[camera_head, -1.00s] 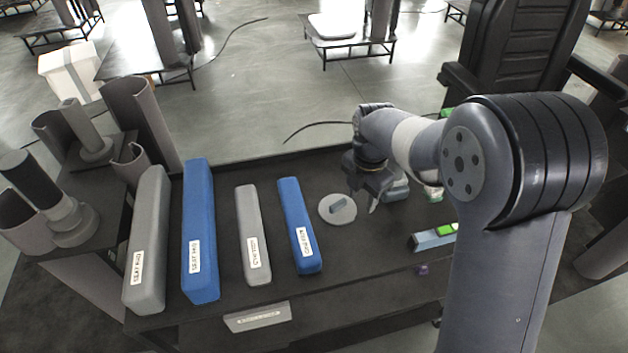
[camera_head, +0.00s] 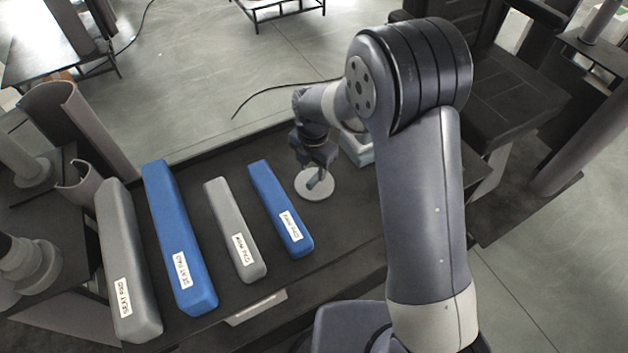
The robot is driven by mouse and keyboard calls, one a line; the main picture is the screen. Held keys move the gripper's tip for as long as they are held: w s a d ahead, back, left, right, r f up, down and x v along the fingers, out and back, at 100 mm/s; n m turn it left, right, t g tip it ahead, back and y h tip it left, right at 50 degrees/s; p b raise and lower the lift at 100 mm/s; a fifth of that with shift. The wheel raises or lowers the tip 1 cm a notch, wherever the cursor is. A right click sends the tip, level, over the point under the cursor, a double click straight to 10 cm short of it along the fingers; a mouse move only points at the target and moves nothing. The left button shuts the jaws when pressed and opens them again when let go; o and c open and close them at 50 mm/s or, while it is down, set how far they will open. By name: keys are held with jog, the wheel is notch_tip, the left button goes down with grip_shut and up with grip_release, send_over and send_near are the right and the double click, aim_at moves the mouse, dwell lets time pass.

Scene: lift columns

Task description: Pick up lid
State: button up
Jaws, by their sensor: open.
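The lid (camera_head: 322,193) is a round, pale grey disc lying flat on the dark table, right of the padded bars in the head view. My gripper (camera_head: 317,180) is open and points down over the lid, with its fingers at the middle of the disc. The fingers cover the small handle that stands there. I cannot tell whether they touch it or are around it.
Left of the lid lie labelled padded bars: a short blue one (camera_head: 278,205), a short grey one (camera_head: 234,225), a long blue one (camera_head: 176,230) and a long grey one (camera_head: 125,255). A pale box (camera_head: 357,149) stands right of my gripper, partly behind my arm.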

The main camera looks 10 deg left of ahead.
aim_at(314, 178)
jog(key=shift+w+d+f+p, duration=0.15)
jog(key=shift+f+p, duration=0.25)
jog(key=shift+f, duration=1.5)
grip_shut()
